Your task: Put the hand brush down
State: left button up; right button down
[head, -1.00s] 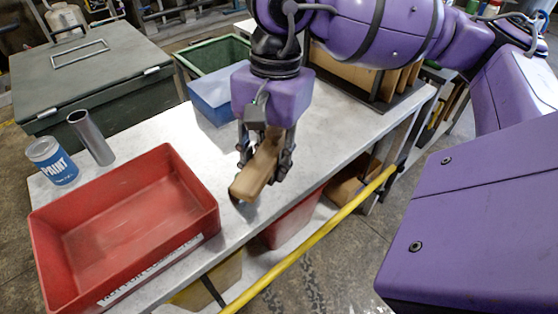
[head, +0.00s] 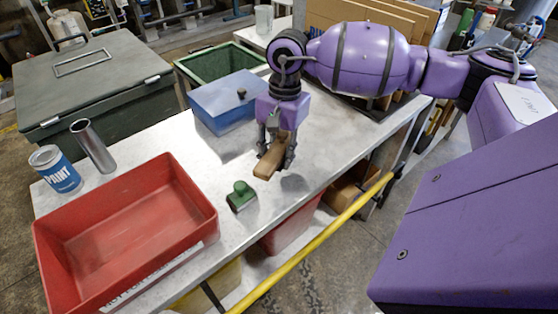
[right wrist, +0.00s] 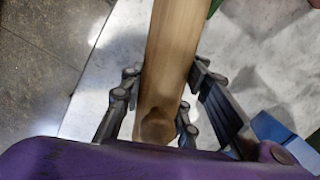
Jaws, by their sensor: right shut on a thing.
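The hand brush (head: 268,160) shows as a light brown wooden piece between the fingers of my right gripper (head: 273,150). In the right wrist view the brush's wooden body (right wrist: 170,60) runs away from the palm between the two fingers of the gripper (right wrist: 163,95). The gripper is shut on it, above the grey-white table (head: 225,240) near its front edge. I cannot tell whether the brush touches the table. Its bristles are not visible. My left gripper is not in view.
A blue lidded box (head: 228,118) is behind the gripper. A paint can (head: 55,170) and metal tube (head: 93,147) stand left. A yellow rail (head: 320,238) runs in front.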

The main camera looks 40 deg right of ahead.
aim_at(279, 165)
notch_tip(279, 165, down, 2)
jog(key=shift+f, duration=0.2)
jog(key=shift+s+f+b, duration=0.1)
jog(key=shift+f+b, duration=0.35)
jog(key=shift+f, duration=0.2)
jog(key=c, duration=1.3)
grip_release()
jog(key=shift+c, duration=0.2)
